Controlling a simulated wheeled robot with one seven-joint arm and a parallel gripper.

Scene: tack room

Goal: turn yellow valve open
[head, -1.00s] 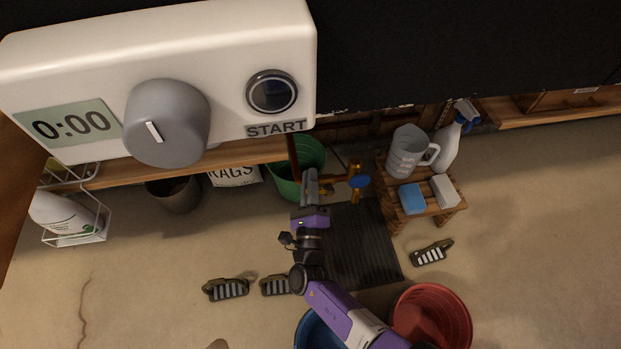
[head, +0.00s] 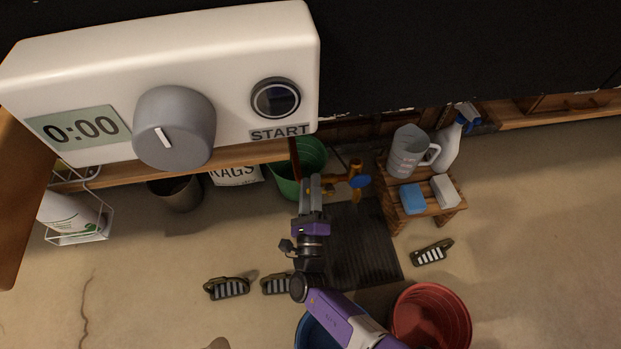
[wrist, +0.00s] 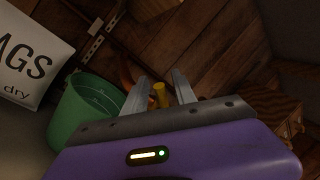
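The yellow valve handle (wrist: 160,95) shows in the wrist view between and beyond my two fingertips. I cannot tell whether either finger touches it. In the head view a brass-coloured tap body (head: 355,166) with a blue handle (head: 360,181) stands at the wall, just right of my gripper (head: 312,182). A yellow part (head: 328,187) shows right beside the fingers, partly hidden by them. My gripper also shows in the wrist view (wrist: 162,82), with its fingers apart and nothing held.
A green bucket (head: 311,155) stands close behind my gripper. A wooden stool (head: 440,205) with a jug (head: 408,150) and sponges is to the right. Red (head: 430,318) and blue (head: 318,334) buckets stand in front. A white timer box (head: 230,60) blocks the upper left.

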